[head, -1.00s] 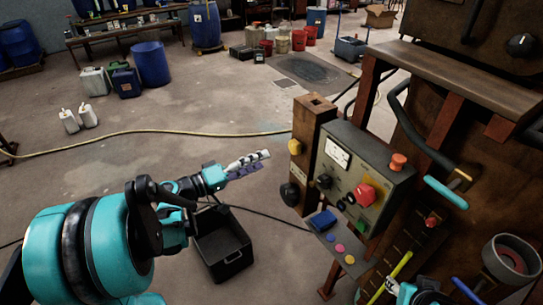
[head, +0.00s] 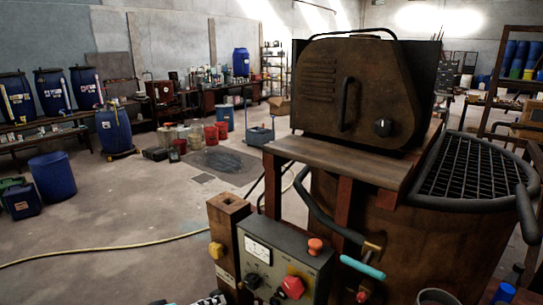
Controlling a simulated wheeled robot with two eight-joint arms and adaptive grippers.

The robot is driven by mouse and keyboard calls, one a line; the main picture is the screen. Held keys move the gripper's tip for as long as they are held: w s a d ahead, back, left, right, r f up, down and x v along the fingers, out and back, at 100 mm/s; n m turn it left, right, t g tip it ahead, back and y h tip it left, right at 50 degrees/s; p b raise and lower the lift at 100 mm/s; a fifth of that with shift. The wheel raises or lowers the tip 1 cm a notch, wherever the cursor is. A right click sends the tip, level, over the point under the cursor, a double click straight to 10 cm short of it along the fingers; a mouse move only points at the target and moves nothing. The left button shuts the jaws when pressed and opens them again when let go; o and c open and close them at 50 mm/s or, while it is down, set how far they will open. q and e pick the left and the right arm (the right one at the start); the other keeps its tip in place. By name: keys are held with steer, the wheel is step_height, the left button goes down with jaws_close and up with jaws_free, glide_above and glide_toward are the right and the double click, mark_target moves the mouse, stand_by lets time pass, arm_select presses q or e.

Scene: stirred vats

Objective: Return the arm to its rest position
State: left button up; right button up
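Only a small patterned sliver of what appears to be my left gripper (head: 208,299) shows at the bottom edge of the head view, left of the control box. Its fingers are mostly cut off, so I cannot tell whether it is open or shut. My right gripper is out of view. The grey control box (head: 258,275) has a dial, a red knob (head: 292,287) and an orange button (head: 315,246). It stands in front of the rusty vat (head: 400,255).
A brown motor housing (head: 360,95) sits on a wooden beam above the vat. A metal grate (head: 475,170) covers the vat's right side. A turquoise-handled lever (head: 362,267) juts out in front. Open floor lies at left, crossed by a yellow hose (head: 110,250).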

arm_select(q)
steer(key=s+f+m+g+y, duration=0.2)
steer(key=s+y, duration=0.6)
steer(key=s, duration=0.4)
step_height(320, 180, down, 2)
steer(key=shift+s+a+f+m, duration=0.15)
steer(key=shift+a+m, duration=0.3)
steer(key=shift+m, duration=0.45)
steer(key=shift+c, duration=0.5)
